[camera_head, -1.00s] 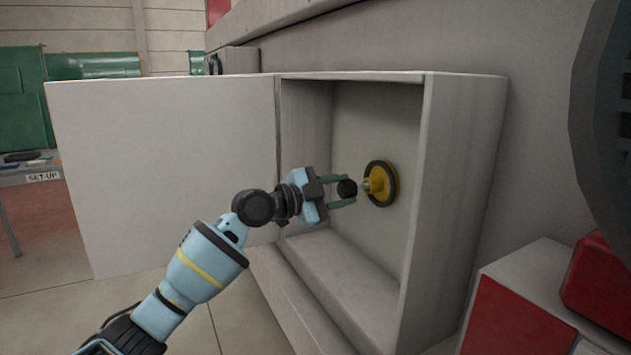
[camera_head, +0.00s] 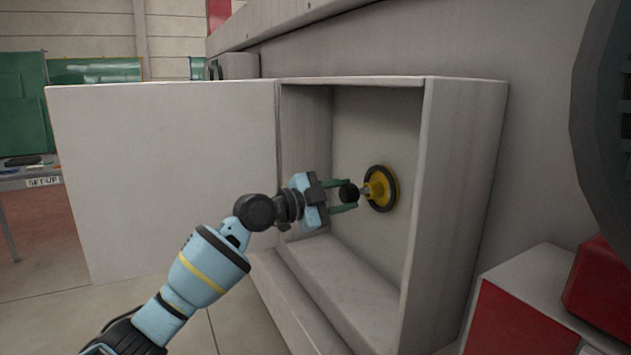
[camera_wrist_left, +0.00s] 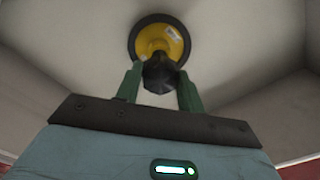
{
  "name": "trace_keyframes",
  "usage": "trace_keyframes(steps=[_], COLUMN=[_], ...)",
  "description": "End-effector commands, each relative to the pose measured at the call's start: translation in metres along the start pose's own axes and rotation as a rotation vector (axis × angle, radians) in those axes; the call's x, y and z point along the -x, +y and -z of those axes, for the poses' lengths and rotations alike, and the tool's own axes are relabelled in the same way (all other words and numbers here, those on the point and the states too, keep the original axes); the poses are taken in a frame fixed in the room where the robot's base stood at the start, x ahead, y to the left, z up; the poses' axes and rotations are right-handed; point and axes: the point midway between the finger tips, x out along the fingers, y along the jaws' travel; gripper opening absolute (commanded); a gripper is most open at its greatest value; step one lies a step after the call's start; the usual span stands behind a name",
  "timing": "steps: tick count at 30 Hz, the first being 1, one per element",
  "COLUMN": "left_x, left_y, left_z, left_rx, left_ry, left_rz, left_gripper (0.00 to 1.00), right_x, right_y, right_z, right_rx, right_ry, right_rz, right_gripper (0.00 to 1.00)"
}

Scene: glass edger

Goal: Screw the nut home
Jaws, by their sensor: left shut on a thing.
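My left gripper (camera_head: 348,195) reaches into the open cabinet, its green fingers shut on a black nut (camera_head: 348,193). In the left wrist view the nut (camera_wrist_left: 160,76) sits between the fingertips (camera_wrist_left: 160,88), in front of the yellow hub. The yellow hub with a dark-rimmed wheel (camera_head: 381,188) is on the cabinet's back wall, and a short grey spindle (camera_head: 364,191) points from it toward the nut. In the wrist view the nut overlaps the hub (camera_wrist_left: 158,40), so how far it is on the spindle cannot be told. My right gripper is not in view.
The cabinet (camera_head: 465,190) has its white door (camera_head: 165,170) swung open to the left. Its side walls and bottom ledge (camera_head: 345,285) surround my gripper. A red and grey box (camera_head: 520,310) stands at the lower right. A table with a SET-UP label (camera_head: 43,182) is far left.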

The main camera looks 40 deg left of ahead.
Motion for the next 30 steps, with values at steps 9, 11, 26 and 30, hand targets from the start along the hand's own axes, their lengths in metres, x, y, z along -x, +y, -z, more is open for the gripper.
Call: trace_keyframes(steps=[9, 11, 26, 30], left_x=[-0.007, -0.009, -0.019, -0.022], left_y=[0.001, 0.001, 0.001, 0.001], left_z=[-0.001, -0.001, -0.001, 0.0], left_rx=[0.0, 0.0, 0.0, 0.0], left_ry=[0.0, 0.0, -0.001, 0.0], left_rz=[0.0, 0.0, 0.0, 0.0], left_gripper=[0.11, 0.11, 0.11, 0.11], right_x=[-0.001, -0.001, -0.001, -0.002], right_y=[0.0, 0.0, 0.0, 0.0], right_z=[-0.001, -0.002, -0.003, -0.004], right_rx=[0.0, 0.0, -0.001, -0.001], right_ry=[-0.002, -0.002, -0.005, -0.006], right_rz=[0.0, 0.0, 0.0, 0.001], right_gripper=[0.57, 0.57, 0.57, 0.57])
